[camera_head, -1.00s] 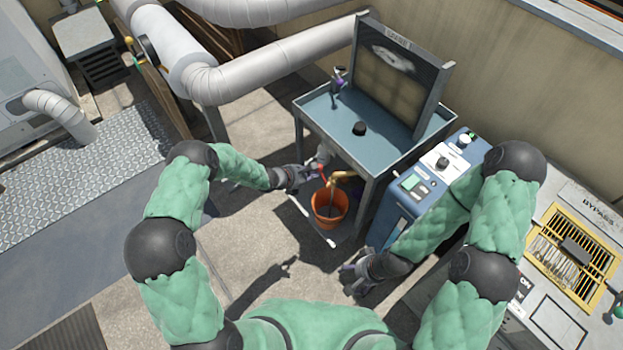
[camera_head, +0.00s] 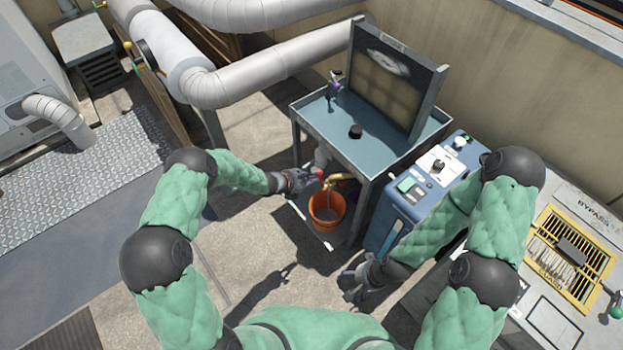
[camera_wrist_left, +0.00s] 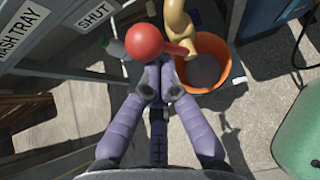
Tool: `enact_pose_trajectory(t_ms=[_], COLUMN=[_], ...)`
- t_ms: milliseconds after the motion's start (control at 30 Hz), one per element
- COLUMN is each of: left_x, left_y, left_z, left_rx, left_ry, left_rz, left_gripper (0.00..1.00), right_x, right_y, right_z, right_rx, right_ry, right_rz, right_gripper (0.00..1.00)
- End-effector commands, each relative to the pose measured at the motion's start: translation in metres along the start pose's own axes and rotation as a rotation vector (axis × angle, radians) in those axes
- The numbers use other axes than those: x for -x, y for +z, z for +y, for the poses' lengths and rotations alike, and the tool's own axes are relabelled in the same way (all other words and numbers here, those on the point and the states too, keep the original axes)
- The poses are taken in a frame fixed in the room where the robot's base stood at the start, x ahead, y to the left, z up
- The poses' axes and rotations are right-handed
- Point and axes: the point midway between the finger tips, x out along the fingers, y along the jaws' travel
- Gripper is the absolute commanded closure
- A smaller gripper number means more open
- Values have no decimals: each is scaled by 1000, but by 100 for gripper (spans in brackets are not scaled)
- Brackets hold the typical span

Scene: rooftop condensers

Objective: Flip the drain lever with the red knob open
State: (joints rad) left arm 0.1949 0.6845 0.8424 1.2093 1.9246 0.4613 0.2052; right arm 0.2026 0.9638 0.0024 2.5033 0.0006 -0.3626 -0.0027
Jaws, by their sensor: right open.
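The red knob (camera_head: 317,172) of the drain lever is under the near side of the blue sink table. In the left wrist view the red ball knob (camera_wrist_left: 143,42) is large, with a red arm running right toward the tan drain pipe (camera_wrist_left: 178,20). My left gripper (camera_head: 308,180) is right at the knob. Its purple fingers (camera_wrist_left: 155,78) are together, tips just below the ball; I see no gap between them and cannot tell whether they touch the knob. My right gripper (camera_head: 358,283) is open and empty, low beside the blue control box.
An orange bucket (camera_head: 326,212) stands below the drain pipe. A "SHUT" label (camera_wrist_left: 95,17) is on the table edge. The blue sink table (camera_head: 330,128) and blue control box (camera_head: 412,192) stand close together. Open floor lies in front.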

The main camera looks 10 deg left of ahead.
Motion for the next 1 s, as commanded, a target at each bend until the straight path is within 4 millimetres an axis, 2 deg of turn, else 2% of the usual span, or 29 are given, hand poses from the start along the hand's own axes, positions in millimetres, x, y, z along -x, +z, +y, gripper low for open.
enact_pose_trajectory(t_ms=[433,567,733,800,1000], left_x=[0,-2,-4,12,44], left_y=[-3,-15,-41,-35,-38], left_z=[2,7,18,10,-3], left_rx=[0,0,-1,0,-1], left_ry=[1,0,-2,-4,-2], left_rz=[-1,0,0,0,0], left_gripper=[100,100,100,100,100], right_x=[-2,-10,-24,-13,1], right_y=[0,0,-1,0,0], right_z=[1,3,9,4,0], right_rx=[0,0,0,0,0], right_ry=[0,0,0,0,0], right_rz=[0,0,0,-1,0], right_gripper=[22,22,22,22,22])
